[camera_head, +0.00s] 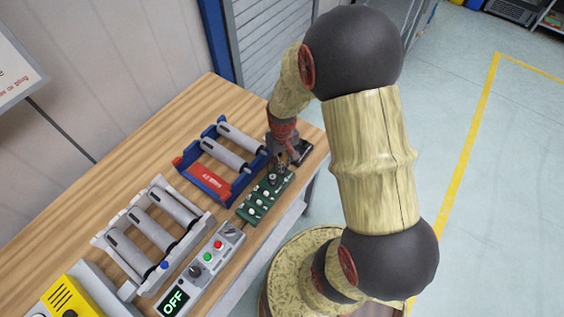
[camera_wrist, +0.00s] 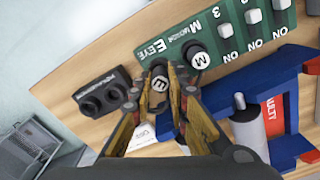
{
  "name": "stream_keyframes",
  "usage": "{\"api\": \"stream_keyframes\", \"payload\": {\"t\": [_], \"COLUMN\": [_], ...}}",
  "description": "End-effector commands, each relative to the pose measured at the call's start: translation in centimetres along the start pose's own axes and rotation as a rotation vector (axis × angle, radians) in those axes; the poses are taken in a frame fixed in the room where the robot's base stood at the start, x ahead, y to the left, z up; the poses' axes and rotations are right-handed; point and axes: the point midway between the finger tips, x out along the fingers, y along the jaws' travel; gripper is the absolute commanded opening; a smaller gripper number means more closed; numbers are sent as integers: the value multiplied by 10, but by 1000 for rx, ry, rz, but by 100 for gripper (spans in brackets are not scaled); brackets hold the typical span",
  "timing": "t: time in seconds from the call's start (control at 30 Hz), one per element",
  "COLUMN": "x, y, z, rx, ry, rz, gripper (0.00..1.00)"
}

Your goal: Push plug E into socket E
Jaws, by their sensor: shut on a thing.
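My gripper (camera_wrist: 160,90) is shut on plug E (camera_wrist: 157,84), a dark round plug with a pale lettered face. The plug is at the left end of the green switch panel in the wrist view (camera_wrist: 232,48), close to the printed E label. Socket E itself is hidden behind the plug and fingers; I cannot tell whether the plug is in it or above it. A second plug, marked M (camera_wrist: 201,61), stands on the panel just right of my fingers. In the head view my gripper (camera_head: 281,171) is over the far end of the green panel (camera_head: 246,217).
A black two-hole block (camera_wrist: 103,95) lies left of my fingers near the table edge. A blue rack (camera_head: 186,177) with grey cylinders and a red label stands beside the panel. A grey rack (camera_head: 200,232) and a control box showing OFF (camera_head: 203,271) are nearer.

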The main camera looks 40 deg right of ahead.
Motion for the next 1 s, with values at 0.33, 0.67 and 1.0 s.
{"api": "stream_keyframes", "payload": {"t": [0.33, 0.67, 1.0], "x": [1, 4, 5], "y": [0, 0, 0], "z": [0, 0, 0], "rx": [0, 0, 0], "ry": [0, 0, 0], "rz": [0, 0, 0], "gripper": [0, 0, 25]}}
